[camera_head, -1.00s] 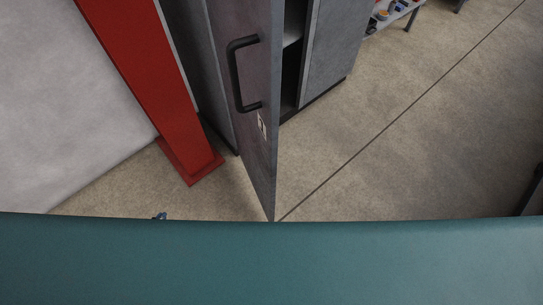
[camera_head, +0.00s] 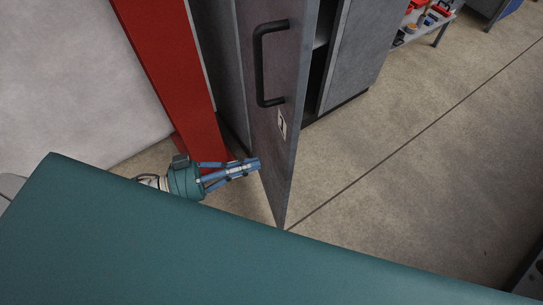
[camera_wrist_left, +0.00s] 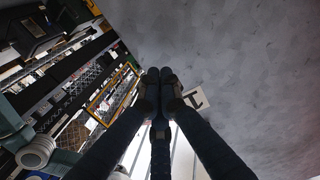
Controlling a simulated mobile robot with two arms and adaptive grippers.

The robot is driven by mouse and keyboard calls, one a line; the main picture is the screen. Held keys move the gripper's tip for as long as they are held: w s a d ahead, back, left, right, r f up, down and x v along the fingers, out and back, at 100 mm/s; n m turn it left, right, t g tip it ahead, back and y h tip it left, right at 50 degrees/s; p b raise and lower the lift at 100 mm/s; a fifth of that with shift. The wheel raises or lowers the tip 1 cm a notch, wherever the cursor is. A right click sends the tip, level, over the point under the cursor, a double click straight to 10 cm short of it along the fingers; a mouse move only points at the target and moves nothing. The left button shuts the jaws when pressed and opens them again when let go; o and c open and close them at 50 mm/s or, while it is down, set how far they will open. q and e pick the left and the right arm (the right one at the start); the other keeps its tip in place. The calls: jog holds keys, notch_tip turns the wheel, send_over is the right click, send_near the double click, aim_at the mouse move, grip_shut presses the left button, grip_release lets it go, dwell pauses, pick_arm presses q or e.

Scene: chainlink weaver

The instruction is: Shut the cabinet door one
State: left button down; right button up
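The cabinet door one (camera_head: 285,150) is a grey panel that stands open, its narrow edge towards me. Its outer face, on the left, carries a black bar handle (camera_head: 259,62) and a small white label (camera_head: 282,123) with a dark mark. The label also shows in the left wrist view (camera_wrist_left: 195,98), beside the fingertips. My left gripper (camera_head: 256,164) is low on the handle side of the door, below the handle. Its fingers are drawn together with nothing between them. The tips are close to the door face; I cannot tell whether they touch. My right gripper is out of view.
The grey cabinet (camera_head: 356,55) stands behind the door with a dark opening. A red post (camera_head: 172,75) rises close to the left of my gripper. A small table (camera_head: 425,30) with tools is at the back right. The floor right of the door is clear.

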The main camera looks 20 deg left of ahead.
aim_at(283, 156)
pick_arm(q)
jog(key=shift+p+x, duration=0.4)
jog(key=shift+x, duration=2.4)
